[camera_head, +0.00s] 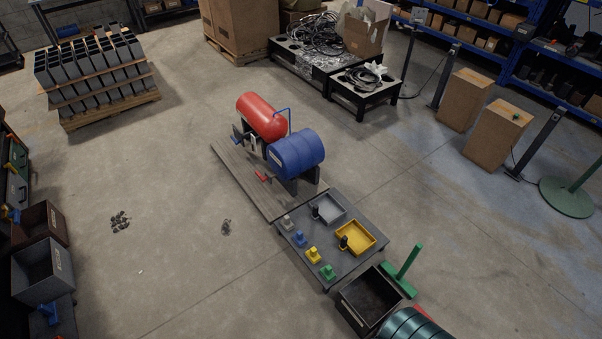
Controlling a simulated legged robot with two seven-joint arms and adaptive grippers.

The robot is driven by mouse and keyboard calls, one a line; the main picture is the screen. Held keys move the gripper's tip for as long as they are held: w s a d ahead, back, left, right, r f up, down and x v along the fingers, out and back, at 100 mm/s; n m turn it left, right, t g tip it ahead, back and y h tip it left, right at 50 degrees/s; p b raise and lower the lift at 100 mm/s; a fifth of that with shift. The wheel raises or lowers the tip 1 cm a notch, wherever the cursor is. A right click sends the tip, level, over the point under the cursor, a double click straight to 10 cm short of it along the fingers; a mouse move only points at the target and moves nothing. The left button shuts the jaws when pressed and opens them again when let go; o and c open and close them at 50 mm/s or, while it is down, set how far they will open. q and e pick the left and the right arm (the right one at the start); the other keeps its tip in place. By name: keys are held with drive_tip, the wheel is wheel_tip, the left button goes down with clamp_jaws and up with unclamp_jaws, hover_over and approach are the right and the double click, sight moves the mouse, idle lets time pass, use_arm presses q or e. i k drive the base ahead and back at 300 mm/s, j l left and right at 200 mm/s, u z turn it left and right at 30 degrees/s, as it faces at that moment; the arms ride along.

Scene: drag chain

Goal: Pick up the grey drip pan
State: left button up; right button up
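The grey drip pan (331,208) is a shallow rectangular tray. It lies on the far part of a low dark grey platform (312,258) in the middle right of the head view. A yellow pan (357,239) of similar shape lies nearer on the same platform. A small dark item stands at the left edge of each pan. Neither of my grippers shows in this view.
Several small coloured blocks, one being yellow (313,255), line the platform's left side. Blue (296,154) and red (262,115) drums lie behind. A dark open bin (369,299), green post (407,263) and teal ribbed object (411,326) are nearby. Left floor is mostly clear.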

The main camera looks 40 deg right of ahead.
sight(325, 207)
drive_tip(key=i+z, duration=0.2)
drive_tip(key=i, duration=0.25)
drive_tip(key=i+j+z, duration=0.15)
drive_tip(key=i, duration=0.25)
drive_tip(key=i+j+z, duration=0.2)
drive_tip(key=i, duration=0.25)
